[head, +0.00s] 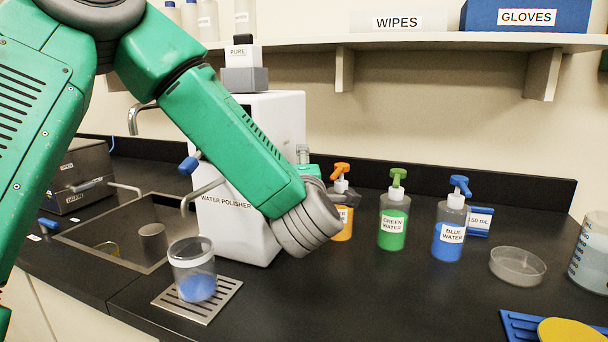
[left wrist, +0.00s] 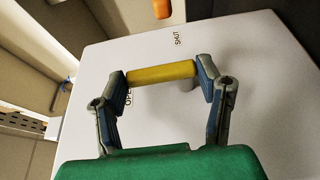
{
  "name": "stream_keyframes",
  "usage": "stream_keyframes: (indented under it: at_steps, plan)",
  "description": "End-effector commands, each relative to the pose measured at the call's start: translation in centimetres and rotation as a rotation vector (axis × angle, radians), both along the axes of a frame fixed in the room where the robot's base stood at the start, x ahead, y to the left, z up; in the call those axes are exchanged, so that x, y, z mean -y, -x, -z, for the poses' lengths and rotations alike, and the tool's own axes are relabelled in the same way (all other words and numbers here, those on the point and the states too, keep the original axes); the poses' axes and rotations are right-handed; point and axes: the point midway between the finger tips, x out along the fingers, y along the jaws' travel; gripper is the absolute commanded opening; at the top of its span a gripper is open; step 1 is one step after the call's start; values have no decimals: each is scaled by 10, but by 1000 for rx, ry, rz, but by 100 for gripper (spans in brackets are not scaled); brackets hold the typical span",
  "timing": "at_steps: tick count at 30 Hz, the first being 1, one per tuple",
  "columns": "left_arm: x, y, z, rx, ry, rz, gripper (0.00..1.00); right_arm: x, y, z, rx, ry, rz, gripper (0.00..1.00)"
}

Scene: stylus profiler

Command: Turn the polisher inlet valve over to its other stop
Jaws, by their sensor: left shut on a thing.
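The water polisher (head: 245,215) is a white box on the bench, left of centre in the head view. In the left wrist view its white panel (left wrist: 80,130) carries a SHUT mark and a partly hidden mark that seems to read OPEN. The valve's yellow handle (left wrist: 160,73) lies across the panel near the OPEN mark. My left gripper (left wrist: 165,77) is shut on the yellow handle, with a finger at each end. In the head view my left arm crosses in front of the polisher and the handle is hidden. My right gripper is out of view.
A beaker of blue liquid (head: 197,287) stands on a drip grate (head: 225,293) in front of the polisher. Orange (head: 343,220), green (head: 392,232) and blue (head: 447,245) pump bottles stand to the right. A sink (head: 92,242) lies left. A glass dish (head: 517,265) sits farther right.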

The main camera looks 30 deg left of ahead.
Motion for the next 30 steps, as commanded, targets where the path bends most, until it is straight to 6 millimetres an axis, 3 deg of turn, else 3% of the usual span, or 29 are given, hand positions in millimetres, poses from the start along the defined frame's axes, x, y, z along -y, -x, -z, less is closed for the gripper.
stream_keyframes:
  at_steps: [6,7,8,20,30]
  plan:
    - [-1,1,5,-13,2,-1,31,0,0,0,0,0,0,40]
    - [0,1,5,-13,2,-1,70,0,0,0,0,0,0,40]
    - [0,1,5,-13,2,-1,81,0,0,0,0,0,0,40]
    - [5,7,3,-7,1,2,82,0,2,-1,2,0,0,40]
    - [45,61,5,-10,0,4,82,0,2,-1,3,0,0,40]
